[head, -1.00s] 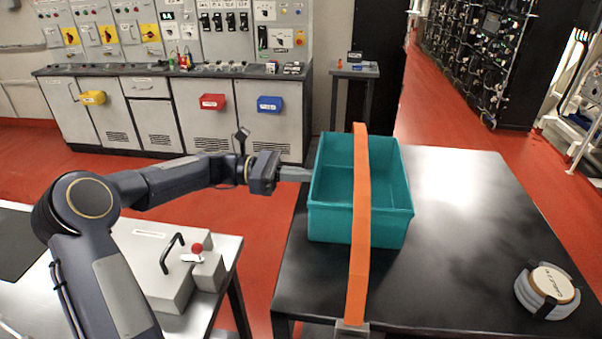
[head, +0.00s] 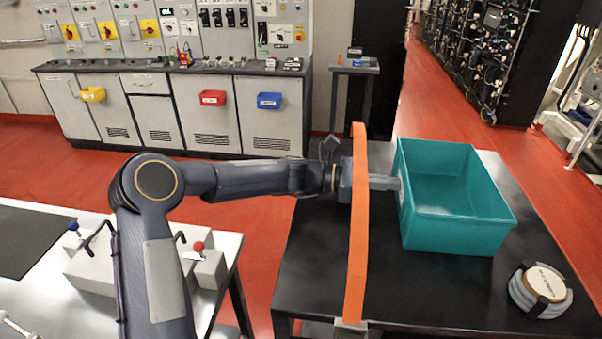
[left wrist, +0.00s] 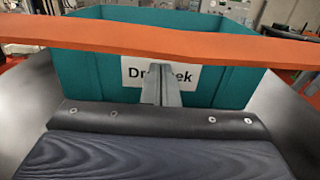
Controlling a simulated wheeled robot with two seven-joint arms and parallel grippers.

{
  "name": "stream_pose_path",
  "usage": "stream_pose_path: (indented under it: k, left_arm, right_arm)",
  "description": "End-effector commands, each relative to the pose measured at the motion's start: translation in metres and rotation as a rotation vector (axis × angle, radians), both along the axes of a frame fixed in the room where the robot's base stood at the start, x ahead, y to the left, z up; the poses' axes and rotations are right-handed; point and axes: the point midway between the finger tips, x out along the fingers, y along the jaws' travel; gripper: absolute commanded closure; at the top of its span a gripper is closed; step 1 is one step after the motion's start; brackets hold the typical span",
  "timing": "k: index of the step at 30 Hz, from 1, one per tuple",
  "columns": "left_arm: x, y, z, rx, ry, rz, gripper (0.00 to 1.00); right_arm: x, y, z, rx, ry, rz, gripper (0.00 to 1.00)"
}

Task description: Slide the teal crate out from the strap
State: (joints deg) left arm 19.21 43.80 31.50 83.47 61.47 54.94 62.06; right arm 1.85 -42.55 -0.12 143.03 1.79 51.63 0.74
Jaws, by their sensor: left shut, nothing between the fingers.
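The teal crate (head: 458,233) stands upright on the black table, wholly to the right of the orange strap (head: 357,230), with a gap between them. The strap runs over the table from back to front. My left gripper (head: 396,184) is shut and empty. It reaches under the strap, and its fingertips are at the crate's left wall, seemingly touching it. In the left wrist view the shut fingers (left wrist: 160,90) point at a white label (left wrist: 190,74) on the crate's wall (left wrist: 90,80), and the strap (left wrist: 230,46) crosses above. My right gripper is not in view.
A coiled grey hose with a round label (head: 541,288) lies near the black table's (head: 420,285) right front corner, close to the crate. A white bench (head: 40,300) with a red-knobbed lever (head: 198,246) stands at left. Cabinets line the back wall.

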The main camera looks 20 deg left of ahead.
Motion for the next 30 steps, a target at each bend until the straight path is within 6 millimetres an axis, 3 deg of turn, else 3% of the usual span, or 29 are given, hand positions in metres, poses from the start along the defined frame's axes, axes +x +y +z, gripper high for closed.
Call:
stream_pose_path:
  k: [4, 15, 30]
  left_arm:
    - [0.002, -0.008, 0.0, 0.0, 0.0, 0.002, 1.0]
    - [0.001, -0.005, -0.001, 0.0, 0.0, 0.002, 1.0]
    - [-0.012, 0.064, -0.001, 0.001, 0.0, 0.004, 1.0]
  right_arm:
    - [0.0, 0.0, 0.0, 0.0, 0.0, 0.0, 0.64]
    - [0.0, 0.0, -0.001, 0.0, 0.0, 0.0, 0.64]
    - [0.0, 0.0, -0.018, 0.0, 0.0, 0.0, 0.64]
